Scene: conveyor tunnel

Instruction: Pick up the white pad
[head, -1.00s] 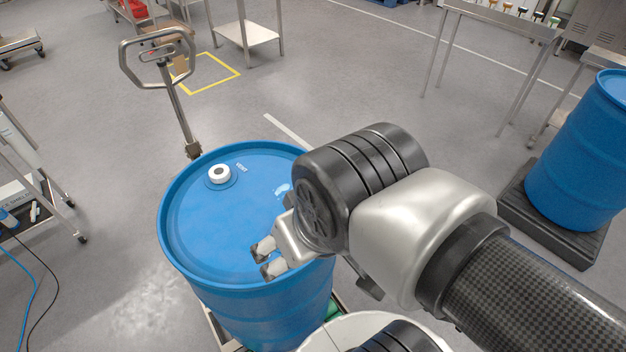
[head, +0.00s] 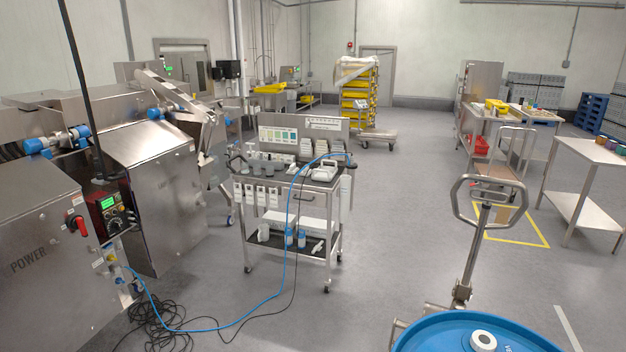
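No thing stands out clearly as the white pad. Several small white items lie on a steel cart (head: 309,188) at the middle of the head view, including stacked pale items (head: 314,150) and a white device (head: 325,171) on its top. They are too small to tell apart surely. My gripper and arm are out of view.
A blue drum (head: 440,338) with a white cap (head: 483,340) stands at the bottom right, before a pallet jack handle (head: 489,190). Steel machinery (head: 150,190) fills the left. A blue cable (head: 230,322) and dark coils (head: 160,325) lie on the floor. Open floor lies right of the cart.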

